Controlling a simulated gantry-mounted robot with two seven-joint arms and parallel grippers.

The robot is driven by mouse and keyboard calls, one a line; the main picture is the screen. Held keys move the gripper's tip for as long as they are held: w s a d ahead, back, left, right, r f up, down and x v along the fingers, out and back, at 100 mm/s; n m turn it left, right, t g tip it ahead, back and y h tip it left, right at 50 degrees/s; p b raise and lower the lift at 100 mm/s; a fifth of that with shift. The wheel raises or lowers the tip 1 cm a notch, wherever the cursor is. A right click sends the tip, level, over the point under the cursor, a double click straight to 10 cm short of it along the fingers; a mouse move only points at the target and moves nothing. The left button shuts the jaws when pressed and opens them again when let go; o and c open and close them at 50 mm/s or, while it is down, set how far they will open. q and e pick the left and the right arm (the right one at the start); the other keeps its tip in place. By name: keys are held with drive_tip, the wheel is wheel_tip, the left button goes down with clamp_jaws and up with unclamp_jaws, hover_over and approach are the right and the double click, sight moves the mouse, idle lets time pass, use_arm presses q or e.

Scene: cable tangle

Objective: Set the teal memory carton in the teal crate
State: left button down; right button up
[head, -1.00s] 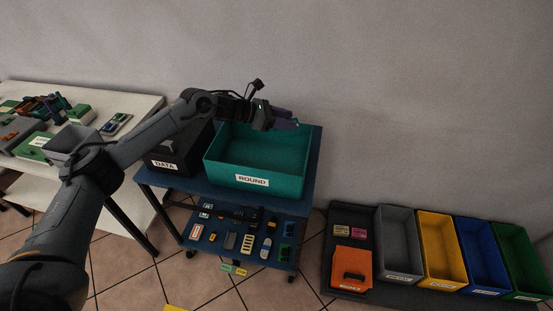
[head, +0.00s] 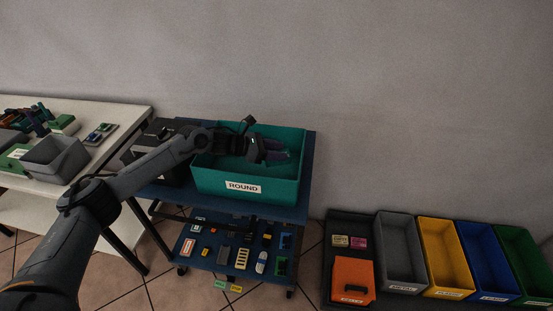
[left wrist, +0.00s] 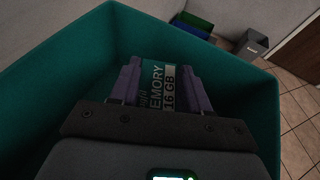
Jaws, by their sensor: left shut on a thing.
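In the left wrist view, the left gripper (left wrist: 155,88) is shut on the teal memory carton (left wrist: 153,75), with a purple finger on each side. The carton's printed face reads MEMORY 16 GB. The crate's teal walls (left wrist: 75,75) surround the gripper there. The gap between carton and crate floor cannot be judged. My right gripper is not in view.
A dark box (head: 157,138) stands left of the crate, partly behind my arm. The cart's lower shelf (head: 215,262) holds several small items. Grey, yellow, blue and green bins (head: 400,253) stand at the right. A white table (head: 135,112) with bins is at the left.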

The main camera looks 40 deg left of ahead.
use_arm(q)
drive_tip(key=shift+s+d+f, duration=0.1)
drive_tip(key=shift+f, duration=1.4)
drive_tip(key=shift+f+b, duration=0.65)
drive_tip(key=shift+b, duration=0.2)
drive_tip(key=c, duration=0.5)
unclamp_jaws()
drive_tip(key=shift+r, duration=0.2)
